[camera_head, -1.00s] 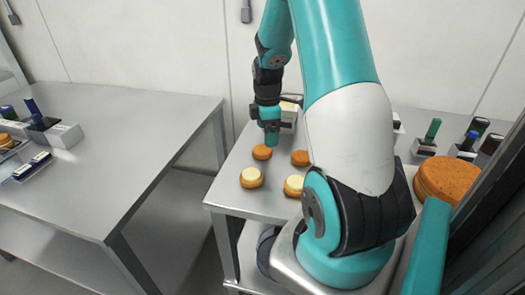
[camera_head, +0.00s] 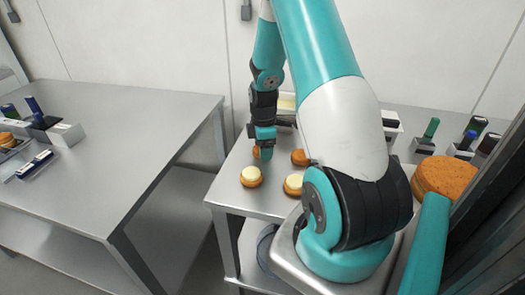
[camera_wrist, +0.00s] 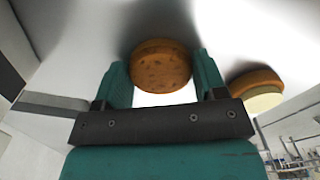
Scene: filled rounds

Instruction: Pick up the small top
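The small top is a plain orange-brown round (camera_wrist: 160,66), lying flat on the steel table. In the wrist view it sits between the two teal fingers of my gripper (camera_wrist: 160,75), with a narrow gap on each side, so the gripper is open around it. In the head view my gripper (camera_head: 265,153) points down at the table and hides most of this top (camera_head: 256,152). Another plain orange-brown top (camera_head: 299,157) lies to its right.
Two rounds with pale cream on them, a left one (camera_head: 251,176) and a right one (camera_head: 293,185), lie on the near side. A large orange-brown round (camera_head: 446,177) stands at the right. A pale container (camera_head: 287,101) is behind my gripper. A second table (camera_head: 120,125) is at the left.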

